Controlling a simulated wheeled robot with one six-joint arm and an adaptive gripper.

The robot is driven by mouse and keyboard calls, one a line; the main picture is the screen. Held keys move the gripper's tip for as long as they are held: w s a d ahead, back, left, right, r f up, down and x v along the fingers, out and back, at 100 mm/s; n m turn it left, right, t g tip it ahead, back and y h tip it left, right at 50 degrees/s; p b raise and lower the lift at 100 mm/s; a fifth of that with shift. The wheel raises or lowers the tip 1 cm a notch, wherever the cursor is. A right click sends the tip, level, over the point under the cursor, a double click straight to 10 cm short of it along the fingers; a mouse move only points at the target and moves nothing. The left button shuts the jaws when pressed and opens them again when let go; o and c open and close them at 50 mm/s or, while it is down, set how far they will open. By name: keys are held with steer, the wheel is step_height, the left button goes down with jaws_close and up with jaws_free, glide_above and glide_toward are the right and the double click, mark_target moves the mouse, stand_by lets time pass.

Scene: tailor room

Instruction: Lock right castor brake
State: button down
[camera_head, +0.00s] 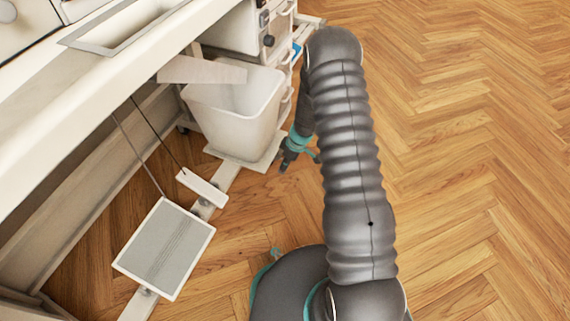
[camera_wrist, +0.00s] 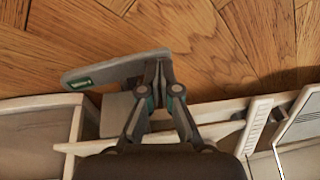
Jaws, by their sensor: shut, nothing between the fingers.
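A flat grey lever (camera_wrist: 112,70) with a small green label, which looks like the castor brake, sticks out to the left over the wood floor in the wrist view. A pale grey block shows just below it. My gripper (camera_wrist: 158,66) is shut, and its fingertips overlap the lever's right end in the picture; I cannot tell whether they touch. In the head view my gripper (camera_head: 284,168) hangs low beside the bin's base. The lever and castor cannot be made out there.
A white bin (camera_head: 236,115) stands under the table (camera_head: 75,115). A treadle plate (camera_head: 165,247) and a small white pedal (camera_head: 202,188) lie left of my gripper, with thin rods rising from them. The wood floor (camera_head: 475,160) on the right is clear.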

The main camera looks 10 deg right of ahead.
step_height(320, 180, up, 7)
steer(key=p, duration=0.1)
steer(key=shift+p, duration=0.35)
stand_by(0.4)
stand_by(0.5)
